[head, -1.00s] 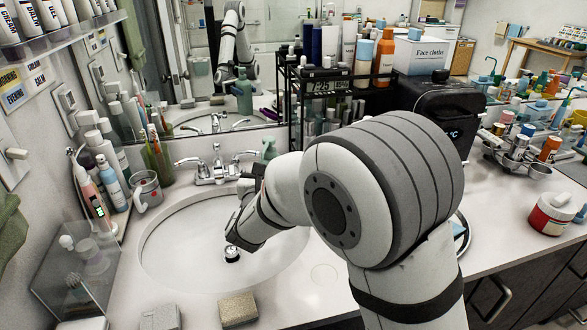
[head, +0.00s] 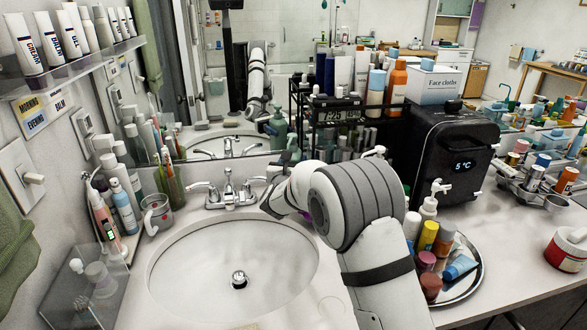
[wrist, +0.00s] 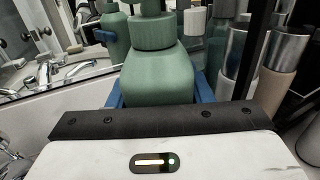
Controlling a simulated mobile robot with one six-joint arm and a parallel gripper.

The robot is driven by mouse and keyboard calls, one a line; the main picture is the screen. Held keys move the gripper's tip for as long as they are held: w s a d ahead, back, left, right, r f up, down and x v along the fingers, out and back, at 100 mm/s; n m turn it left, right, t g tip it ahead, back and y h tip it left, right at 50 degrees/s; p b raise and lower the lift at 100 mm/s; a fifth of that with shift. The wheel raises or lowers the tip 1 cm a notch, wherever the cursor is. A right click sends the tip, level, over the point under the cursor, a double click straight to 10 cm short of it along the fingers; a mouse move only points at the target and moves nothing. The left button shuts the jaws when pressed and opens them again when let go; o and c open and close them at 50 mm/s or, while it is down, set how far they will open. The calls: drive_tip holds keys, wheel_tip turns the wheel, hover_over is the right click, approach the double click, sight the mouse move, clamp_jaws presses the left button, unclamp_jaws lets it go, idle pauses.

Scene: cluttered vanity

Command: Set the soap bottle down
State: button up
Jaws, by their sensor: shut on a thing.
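The soap bottle (wrist: 157,75) is green with a rounded body and a collar; its top is cut off in the wrist view. It looks about upright. My gripper (wrist: 160,92) is shut on it, with blue fingers on both sides of the body. The bottle's green reflection shows in the mirror (head: 225,95). The bottle's base is hidden, so I cannot tell whether it touches the counter.
The sink (head: 190,265) and faucet (head: 232,190) lie left of my wrist. A black rack (head: 300,112) of bottles stands behind it. A round tray (head: 465,285) with several small containers and a black appliance (head: 450,150) stand to the right.

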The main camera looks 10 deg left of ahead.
drive_tip(key=shift+w+r, duration=0.15)
drive_tip(key=shift+w, duration=0.15)
drive_tip(key=shift+w+f, duration=0.1)
drive_tip(key=shift+f, duration=1.7)
drive_tip(key=shift+f, duration=0.1)
drive_tip(key=o, duration=1.4)
